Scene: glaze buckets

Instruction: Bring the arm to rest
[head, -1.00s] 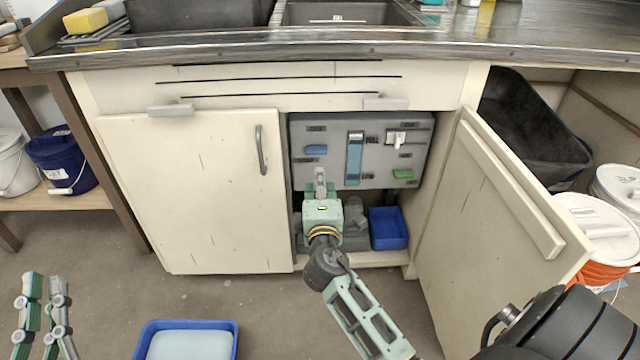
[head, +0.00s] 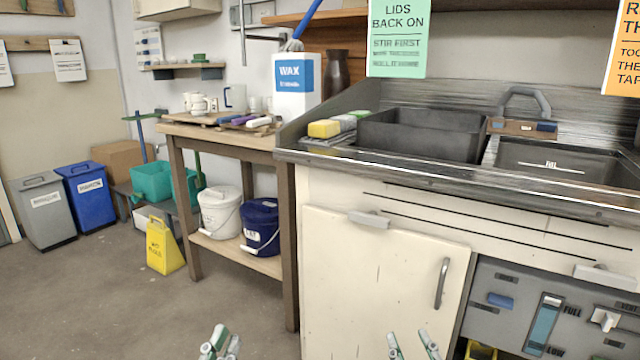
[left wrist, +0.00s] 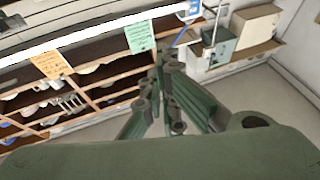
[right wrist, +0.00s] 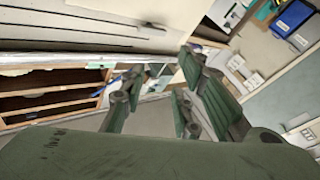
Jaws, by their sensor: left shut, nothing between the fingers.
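My left gripper (head: 220,343) is at the bottom edge of the head view, pointing up, its green fingers close together and empty. In the left wrist view its fingers (left wrist: 165,95) meet near the tips. My right gripper (head: 413,345) is at the bottom edge further right, in front of the closed cabinet door (head: 375,285). Its fingers are apart with nothing between them, as the right wrist view (right wrist: 158,95) also shows. Both arms behind the grippers are out of the head view.
The sink counter (head: 420,180) and the grey valve panel (head: 510,320) are at the right. A wooden table (head: 185,215) holds a white bucket (head: 220,210) and a blue bucket (head: 260,225) on its lower shelf. A yellow floor sign (head: 163,247) stands left. Floor at lower left is clear.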

